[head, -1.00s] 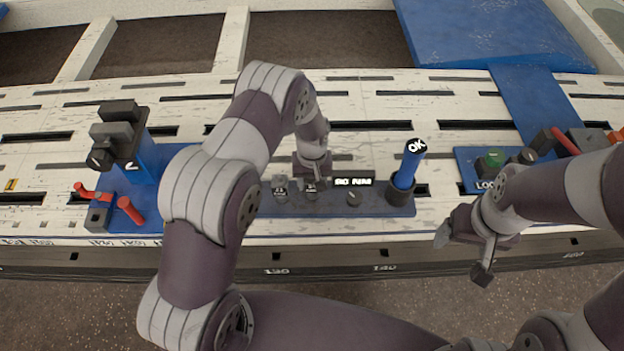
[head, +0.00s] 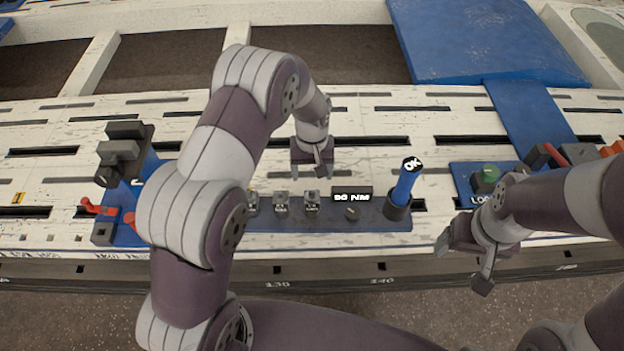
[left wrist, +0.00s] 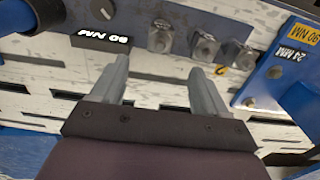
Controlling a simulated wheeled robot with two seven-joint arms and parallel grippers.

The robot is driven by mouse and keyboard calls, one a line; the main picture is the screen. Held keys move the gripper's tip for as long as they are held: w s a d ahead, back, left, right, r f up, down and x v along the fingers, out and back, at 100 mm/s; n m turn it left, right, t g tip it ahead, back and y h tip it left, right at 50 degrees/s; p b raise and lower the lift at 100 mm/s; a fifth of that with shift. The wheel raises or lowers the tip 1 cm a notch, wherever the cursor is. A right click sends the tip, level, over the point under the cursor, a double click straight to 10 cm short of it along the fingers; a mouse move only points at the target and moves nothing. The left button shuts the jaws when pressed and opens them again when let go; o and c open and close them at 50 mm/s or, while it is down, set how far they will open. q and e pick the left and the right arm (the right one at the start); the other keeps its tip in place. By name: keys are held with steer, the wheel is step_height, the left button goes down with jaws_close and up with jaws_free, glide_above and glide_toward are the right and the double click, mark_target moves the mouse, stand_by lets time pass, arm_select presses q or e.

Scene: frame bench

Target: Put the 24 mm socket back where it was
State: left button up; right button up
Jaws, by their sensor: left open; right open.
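Several small silver sockets stand in a row on a blue rail (head: 335,222): a left one (head: 252,201), a middle one (head: 281,201) and a right one (head: 312,200). I cannot read which is the 24 mm. They also show in the left wrist view, one (left wrist: 160,37) nearest the display, then a second (left wrist: 205,47) and a third (left wrist: 237,55). My left gripper (head: 318,168) is open and empty, behind the rail and apart from the sockets. Its fingers (left wrist: 158,78) show spread. My right gripper (head: 462,263) is open and empty at the bench's front edge.
A lit display (head: 352,192), a knob (head: 352,213) and an upright blue "OK" handle (head: 407,182) are on the rail. A green button (head: 485,171) is right.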

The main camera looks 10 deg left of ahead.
arm_select(q)
steer(key=s+a+r+m+t, duration=0.1)
steer(key=s+a+r+m, duration=0.1)
steer(key=s+r, duration=0.65)
steer(key=s+a+r+m, duration=0.15)
steer(key=s+r, duration=0.35)
steer(key=s, duration=0.6)
step_height(320, 180, up, 22)
steer(key=p, duration=2.2)
steer(key=shift+a+p, duration=0.35)
steer(key=shift+a, duration=0.05)
steer(key=shift+w+r, duration=0.1)
steer(key=shift+w, duration=0.05)
